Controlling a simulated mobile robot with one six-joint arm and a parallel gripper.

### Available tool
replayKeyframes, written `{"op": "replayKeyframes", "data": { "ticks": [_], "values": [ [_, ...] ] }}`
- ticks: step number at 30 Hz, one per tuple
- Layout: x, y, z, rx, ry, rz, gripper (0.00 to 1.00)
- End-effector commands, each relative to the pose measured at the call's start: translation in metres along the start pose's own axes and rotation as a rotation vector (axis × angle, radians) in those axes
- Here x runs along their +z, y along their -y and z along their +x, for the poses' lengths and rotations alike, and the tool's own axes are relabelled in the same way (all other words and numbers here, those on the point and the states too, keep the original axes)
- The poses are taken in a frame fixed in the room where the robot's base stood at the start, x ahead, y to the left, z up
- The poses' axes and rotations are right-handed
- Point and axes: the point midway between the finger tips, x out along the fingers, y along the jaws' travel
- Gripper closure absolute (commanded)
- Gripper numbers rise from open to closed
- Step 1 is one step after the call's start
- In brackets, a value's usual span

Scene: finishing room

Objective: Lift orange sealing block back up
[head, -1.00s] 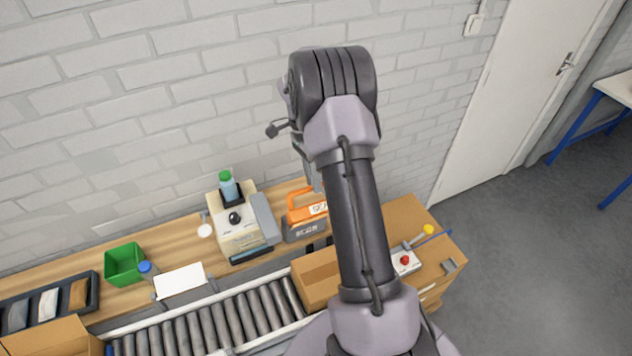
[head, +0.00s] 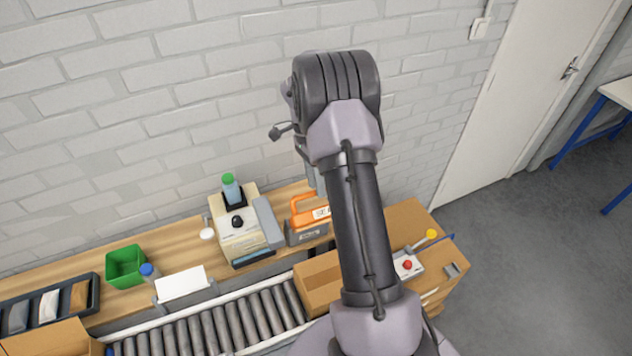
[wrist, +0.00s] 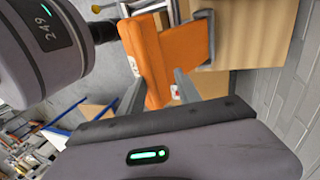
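The block also fills the upper middle of the wrist view (wrist: 157,55). My gripper (wrist: 160,80) has its two grey fingers apart, one on each side of the near end of the orange part. Whether both fingers press on it cannot be made out. In the head view my arm hides the block's right end and most of the gripper.
A cardboard box (head: 318,285) and roller conveyor (head: 230,325) lie in front. A control box with a red button (head: 408,265) is at right. The brick wall is close behind.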

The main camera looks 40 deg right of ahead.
Motion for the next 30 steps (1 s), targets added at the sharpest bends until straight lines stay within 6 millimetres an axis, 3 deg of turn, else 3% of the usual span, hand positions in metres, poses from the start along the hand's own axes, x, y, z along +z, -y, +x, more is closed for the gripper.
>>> {"op": "replayKeyframes", "data": {
  "ticks": [5,8,21,25,30],
  "values": [
    [0.0,0.001,-0.009,-0.003,-0.001,-0.001,0.64],
    [0.0,0.001,-0.027,-0.004,-0.002,0.0,0.64],
    [0.0,-0.001,-0.141,-0.002,0.0,0.001,0.64],
    [0.0,-0.001,-0.163,-0.001,0.0,0.001,0.64],
    [0.0,-0.001,-0.174,0.0,0.0,0.001,0.64]
  ]
}}
